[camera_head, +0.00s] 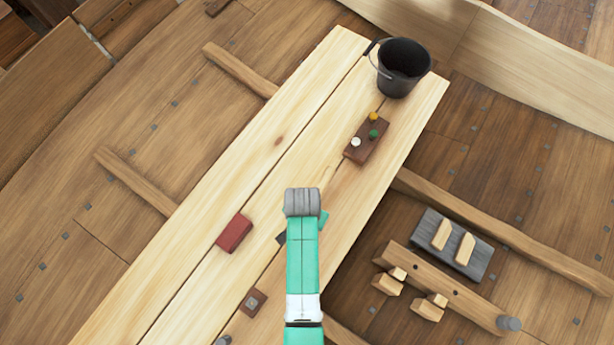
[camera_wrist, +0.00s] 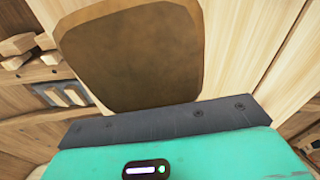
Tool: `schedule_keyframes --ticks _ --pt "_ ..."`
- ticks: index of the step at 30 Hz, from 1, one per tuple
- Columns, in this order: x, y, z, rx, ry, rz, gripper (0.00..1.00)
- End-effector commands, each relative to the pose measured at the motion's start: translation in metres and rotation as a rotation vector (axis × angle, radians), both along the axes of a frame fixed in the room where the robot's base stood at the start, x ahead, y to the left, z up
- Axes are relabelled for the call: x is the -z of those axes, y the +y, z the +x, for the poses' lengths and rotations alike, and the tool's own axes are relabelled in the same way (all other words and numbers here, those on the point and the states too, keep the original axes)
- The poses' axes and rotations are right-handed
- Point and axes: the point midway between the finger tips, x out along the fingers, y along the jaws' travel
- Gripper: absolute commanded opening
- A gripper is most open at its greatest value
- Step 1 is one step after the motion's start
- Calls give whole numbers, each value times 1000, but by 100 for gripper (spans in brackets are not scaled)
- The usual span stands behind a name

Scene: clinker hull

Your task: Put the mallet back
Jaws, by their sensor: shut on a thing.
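My gripper (camera_wrist: 165,122) shows in the wrist view as a teal body with a dark grey bar; its fingertips are hidden. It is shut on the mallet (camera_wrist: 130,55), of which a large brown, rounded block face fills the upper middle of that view. The mallet's handle is hidden. In the head view my arm covers the gripper and the mallet, above the middle of the pale plank bench (camera_head: 215,200). A wooden rail with pegs and holes (camera_head: 458,292) lies to the right of the bench.
A black bucket (camera_head: 404,68) and a brown block with white, green and yellow knobs (camera_head: 367,141) stand toward the bench's far end. A red block (camera_head: 234,232) and a small brown square block (camera_head: 252,302) lie left of my arm. A grey slab with wooden pieces (camera_head: 454,244) is beyond the rail.

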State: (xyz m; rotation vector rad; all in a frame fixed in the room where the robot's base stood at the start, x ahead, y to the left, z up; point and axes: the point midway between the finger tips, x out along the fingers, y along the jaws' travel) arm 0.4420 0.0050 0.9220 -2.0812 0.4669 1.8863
Motion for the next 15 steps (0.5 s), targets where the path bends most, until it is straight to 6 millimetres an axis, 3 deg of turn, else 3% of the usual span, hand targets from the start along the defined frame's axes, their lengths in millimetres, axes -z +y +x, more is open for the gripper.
schedule_keyframes --ticks 15 --pt "6 0 0 0 -1 0 0"
